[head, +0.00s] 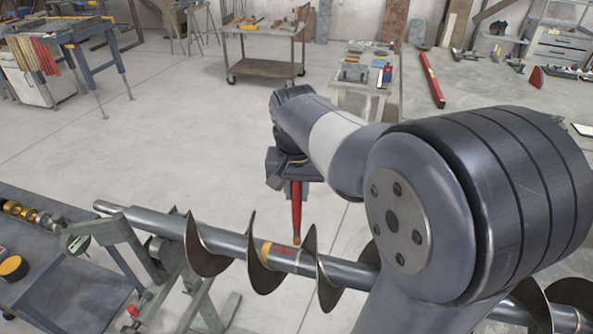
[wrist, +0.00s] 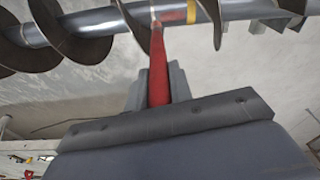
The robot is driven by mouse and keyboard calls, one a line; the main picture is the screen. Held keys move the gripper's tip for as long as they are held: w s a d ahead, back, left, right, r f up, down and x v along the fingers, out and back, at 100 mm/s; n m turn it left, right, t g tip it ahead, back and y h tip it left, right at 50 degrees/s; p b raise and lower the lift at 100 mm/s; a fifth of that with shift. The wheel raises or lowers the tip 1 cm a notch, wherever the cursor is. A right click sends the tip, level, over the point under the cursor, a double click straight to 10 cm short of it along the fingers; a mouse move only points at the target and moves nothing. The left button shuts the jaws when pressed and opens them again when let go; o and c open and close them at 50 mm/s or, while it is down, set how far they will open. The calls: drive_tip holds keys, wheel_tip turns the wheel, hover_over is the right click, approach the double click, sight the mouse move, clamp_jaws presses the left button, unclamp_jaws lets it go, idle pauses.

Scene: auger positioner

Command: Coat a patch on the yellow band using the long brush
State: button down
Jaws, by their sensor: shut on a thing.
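The steel auger shaft (head: 345,272) lies across the lower part of the head view, with dark spiral flights around it. The narrow yellow band (head: 265,250) rings the shaft between two flights, and it also shows in the wrist view (wrist: 192,11). A red patch (head: 283,251) lies beside the band on the shaft. My gripper (wrist: 158,88) is shut on the long red brush (head: 296,206), which points down at the shaft. In the wrist view the brush (wrist: 158,66) ends at the shaft beside the red patch, away from the yellow band. I cannot tell whether its tip touches.
Flights (head: 312,262) stand close on both sides of the band. A grey stand (head: 175,262) holds the shaft at left. A low cart (head: 60,285) stands at lower left. A rolling cart (head: 265,67) and a workbench (head: 480,90) stand behind. The floor between is clear.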

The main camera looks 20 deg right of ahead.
drive_tip(key=shift+r, duration=1.55)
